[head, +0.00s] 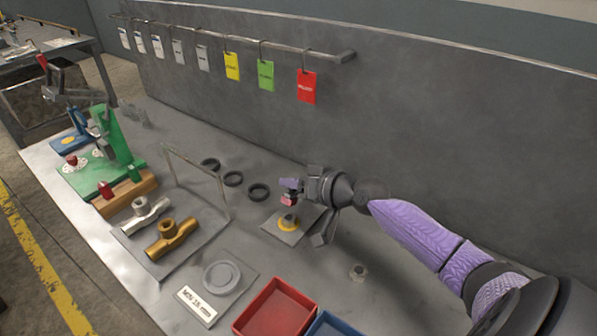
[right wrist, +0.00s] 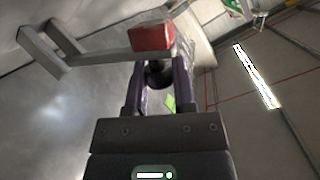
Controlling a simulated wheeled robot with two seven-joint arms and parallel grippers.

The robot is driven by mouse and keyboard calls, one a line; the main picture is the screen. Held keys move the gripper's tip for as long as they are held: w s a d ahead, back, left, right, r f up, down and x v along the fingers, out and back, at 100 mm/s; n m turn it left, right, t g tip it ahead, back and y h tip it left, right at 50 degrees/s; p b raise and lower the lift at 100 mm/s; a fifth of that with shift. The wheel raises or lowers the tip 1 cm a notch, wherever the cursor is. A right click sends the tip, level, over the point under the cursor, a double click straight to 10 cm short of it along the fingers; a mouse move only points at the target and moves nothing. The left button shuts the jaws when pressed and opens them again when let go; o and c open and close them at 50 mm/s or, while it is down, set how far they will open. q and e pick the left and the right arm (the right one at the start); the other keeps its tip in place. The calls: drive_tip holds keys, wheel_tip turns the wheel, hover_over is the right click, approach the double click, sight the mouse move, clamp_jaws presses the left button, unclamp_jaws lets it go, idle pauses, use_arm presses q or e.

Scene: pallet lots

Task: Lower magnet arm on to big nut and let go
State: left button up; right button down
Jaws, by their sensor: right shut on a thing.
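The big nut (head: 288,221) stands on a grey plate (head: 275,233), with a yellow ring around its base. My right gripper (head: 292,188), with purple fingers, is just above the nut. It is shut on the magnet arm, a grey bar with a red block (head: 288,201), which hangs over the nut. Whether the arm touches the nut I cannot tell. In the right wrist view the red block (right wrist: 152,37) and the grey bar (right wrist: 95,60) lie across the fingertips (right wrist: 160,75). The nut cannot be made out there. My left gripper is not in view.
Several dark rings (head: 233,179) lie behind the nut. A wire frame (head: 193,162) and brass and silver pipe fittings (head: 172,240) are to the left. A red tray (head: 275,309) and a blue tray (head: 333,325) are in front.

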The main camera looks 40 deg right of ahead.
sight(288, 204)
drive_tip(key=shift+s+a+f, duration=0.15)
drive_tip(key=shift+a+f, duration=0.35)
drive_tip(key=shift+f, duration=0.2)
drive_tip(key=shift+s+a+f+n, duration=0.15)
drive_tip(key=shift+a+f+n, duration=0.25)
drive_tip(key=shift+f+n, duration=0.3)
drive_tip(key=shift+a+f, duration=0.15)
drive_tip(key=shift+f, duration=0.55)
drive_tip(key=c, duration=0.7)
unclamp_jaws()
drive_tip(key=shift+c, duration=0.2)
drive_tip(key=o, duration=0.3)
drive_tip(key=shift+s+a, duration=0.1)
drive_tip(key=shift+a, duration=0.1)
drive_tip(key=shift+d, duration=0.1)
